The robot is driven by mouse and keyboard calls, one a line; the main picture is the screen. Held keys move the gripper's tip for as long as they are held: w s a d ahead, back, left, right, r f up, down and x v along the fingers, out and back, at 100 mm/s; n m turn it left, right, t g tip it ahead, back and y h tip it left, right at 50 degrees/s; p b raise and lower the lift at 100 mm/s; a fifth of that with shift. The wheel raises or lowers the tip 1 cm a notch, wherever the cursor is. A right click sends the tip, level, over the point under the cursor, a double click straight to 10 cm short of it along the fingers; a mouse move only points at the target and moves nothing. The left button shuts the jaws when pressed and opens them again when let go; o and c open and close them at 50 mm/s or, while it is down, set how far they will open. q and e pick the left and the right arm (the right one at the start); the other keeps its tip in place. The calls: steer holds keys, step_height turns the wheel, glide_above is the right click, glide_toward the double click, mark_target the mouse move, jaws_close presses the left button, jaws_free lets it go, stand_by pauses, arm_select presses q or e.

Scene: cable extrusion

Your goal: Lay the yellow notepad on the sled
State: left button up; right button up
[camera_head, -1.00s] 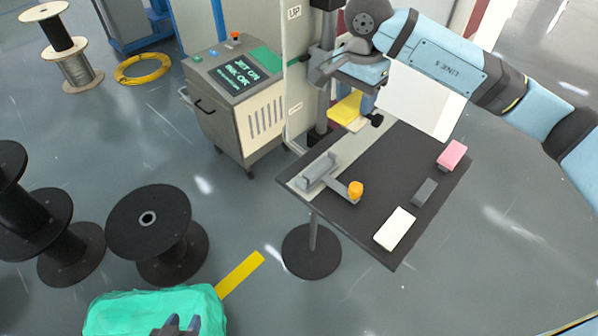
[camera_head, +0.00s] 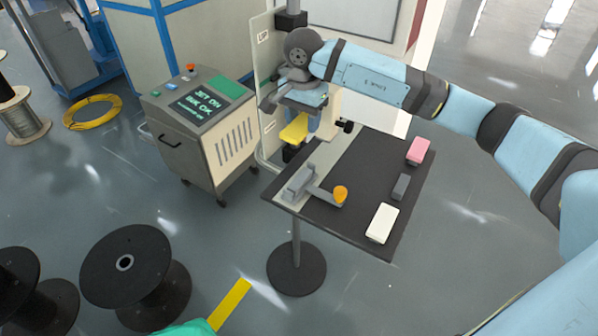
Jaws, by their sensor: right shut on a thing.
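The yellow notepad (camera_head: 295,129) shows as a small yellow slab just beyond the left back side of the dark table. My right gripper (camera_head: 303,118) comes down from above, at the end of the blue arm, and is shut on the notepad. The fingertips are small and partly hidden, so the exact grip is unclear. No part is clearly recognisable as the sled; a grey bracket (camera_head: 299,184) with a lever and orange knob (camera_head: 340,194) sits at the table's left edge, apart from the notepad. My left gripper is out of view.
The dark table (camera_head: 362,180) carries a pink block (camera_head: 418,150), a dark grey block (camera_head: 401,186) and a white block (camera_head: 382,223) along its right side. A grey console cabinet (camera_head: 205,125) stands to the left. Black spools (camera_head: 125,263) stand at lower left.

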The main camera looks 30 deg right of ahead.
glide_above(302, 176)
step_height(302, 176, down, 12)
steer(key=shift+r+p, duration=0.1)
steer(key=shift+p, duration=0.35)
step_height(302, 176, down, 4)
steer(key=shift+f, duration=0.25)
steer(key=o, duration=0.9)
